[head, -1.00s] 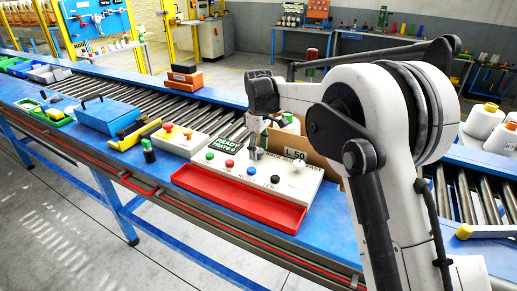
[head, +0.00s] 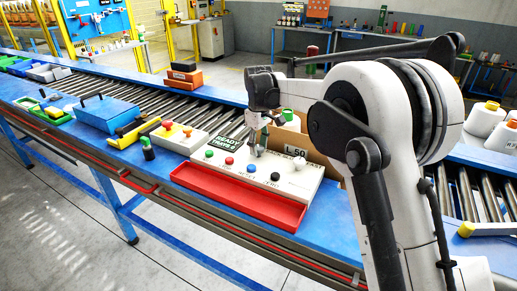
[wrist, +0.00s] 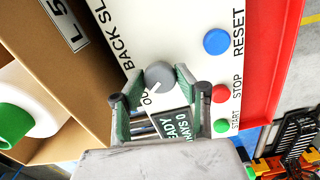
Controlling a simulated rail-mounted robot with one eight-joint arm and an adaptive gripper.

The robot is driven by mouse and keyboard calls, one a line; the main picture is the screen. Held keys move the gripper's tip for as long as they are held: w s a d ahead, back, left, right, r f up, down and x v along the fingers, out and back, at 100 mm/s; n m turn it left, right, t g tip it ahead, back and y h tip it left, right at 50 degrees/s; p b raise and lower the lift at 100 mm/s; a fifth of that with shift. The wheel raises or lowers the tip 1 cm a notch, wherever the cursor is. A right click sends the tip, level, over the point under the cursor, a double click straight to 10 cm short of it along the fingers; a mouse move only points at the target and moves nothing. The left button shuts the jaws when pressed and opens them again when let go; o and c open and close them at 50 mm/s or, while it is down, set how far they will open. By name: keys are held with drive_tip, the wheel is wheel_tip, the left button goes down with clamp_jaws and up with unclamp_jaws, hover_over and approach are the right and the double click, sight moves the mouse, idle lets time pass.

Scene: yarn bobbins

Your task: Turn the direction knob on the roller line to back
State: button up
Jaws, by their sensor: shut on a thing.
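The control box (head: 238,177) stands on the blue table in the head view. In the wrist view its white panel (wrist: 185,45) carries a round grey knob (wrist: 158,76) beside the word BACK. A pale pointer line on the knob slants to the lower left of the picture, near a partly hidden label starting "OU". My gripper (wrist: 160,93) is at this knob, with a finger on either side, and shut on it. In the head view my gripper (head: 258,150) is over the panel's middle, and the knob is hard to make out there.
Blue (wrist: 217,41), red (wrist: 221,93) and green (wrist: 221,126) buttons lie beside the gripper. A READY display (wrist: 178,124) is partly behind the fingers. A red tray (head: 240,196) fronts the box. A cardboard box (head: 315,152) stands close behind.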

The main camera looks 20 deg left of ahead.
sight(258, 147)
drive_tip(key=m+b, duration=0.2)
drive_tip(key=m, duration=0.2)
drive_tip(key=shift+f, duration=0.1)
drive_tip(key=m+b, duration=0.2)
drive_tip(key=m, duration=0.2)
drive_tip(key=m+b, duration=0.1)
drive_tip(key=m, duration=0.3)
drive_tip(key=shift+m+b, duration=0.45)
drive_tip(key=shift+m, duration=1.75)
drive_tip(key=o, duration=1.1)
drive_tip(key=shift+o, duration=0.2)
drive_tip(key=shift+r, duration=0.2)
wheel_tip(258, 147, up, 12)
